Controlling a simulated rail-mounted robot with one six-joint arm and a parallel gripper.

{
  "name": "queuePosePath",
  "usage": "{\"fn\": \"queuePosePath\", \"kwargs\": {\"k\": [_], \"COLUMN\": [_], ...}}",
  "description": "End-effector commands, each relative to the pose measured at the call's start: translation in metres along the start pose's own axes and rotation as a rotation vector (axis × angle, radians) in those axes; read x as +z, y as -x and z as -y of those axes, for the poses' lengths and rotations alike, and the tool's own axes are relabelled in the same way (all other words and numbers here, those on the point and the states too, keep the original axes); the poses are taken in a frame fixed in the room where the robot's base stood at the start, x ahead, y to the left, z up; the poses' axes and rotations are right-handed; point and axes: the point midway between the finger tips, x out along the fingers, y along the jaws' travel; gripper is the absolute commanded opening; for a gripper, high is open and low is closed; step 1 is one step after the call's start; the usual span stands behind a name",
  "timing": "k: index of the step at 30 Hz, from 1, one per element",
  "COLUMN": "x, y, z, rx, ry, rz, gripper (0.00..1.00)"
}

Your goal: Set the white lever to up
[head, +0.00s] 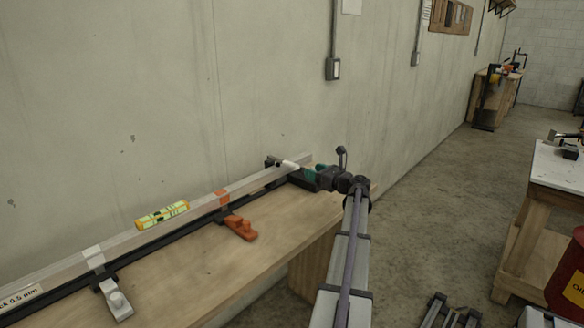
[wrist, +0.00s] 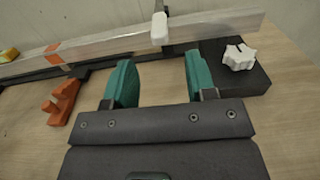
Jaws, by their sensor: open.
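In the wrist view, a white rounded lever handle (wrist: 160,28) stands in front of the aluminium bar (wrist: 110,42), just beyond my gripper and about centred between its fingers. It also shows as a small white end in the head view (head: 290,165), beside my gripper (head: 312,178). My gripper (wrist: 159,62) is open, with two green fingers apart and nothing between them. The fingertips are short of the handle in the picture; the exact gap cannot be told. The lever's pivot is not clearly visible.
A white star-shaped knob (wrist: 240,57) sits on a black block (wrist: 235,80) right of my fingers. The wooden bench (head: 200,270) has bare room in front.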

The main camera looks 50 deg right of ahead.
Motion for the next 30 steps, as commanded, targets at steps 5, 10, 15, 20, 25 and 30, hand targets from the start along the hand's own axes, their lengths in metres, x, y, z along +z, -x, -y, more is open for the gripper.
{"fn": "queuePosePath", "kwargs": {"k": [5, 10, 15, 20, 25, 30], "x": [0.0, -0.001, -0.001, -0.001, -0.001, -0.001], "y": [-0.01, -0.046, -0.086, -0.106, -0.11, -0.109], "z": [-0.001, 0.0, -0.001, -0.001, -0.002, -0.002], "rx": [0.004, 0.006, 0.006, 0.005, 0.004, 0.004], "ry": [0.0, 0.002, 0.003, 0.004, 0.004, 0.004], "rz": [-0.002, -0.002, -0.003, -0.003, -0.003, -0.003], "gripper": [0.51, 0.51, 0.51, 0.51, 0.51, 0.45]}}
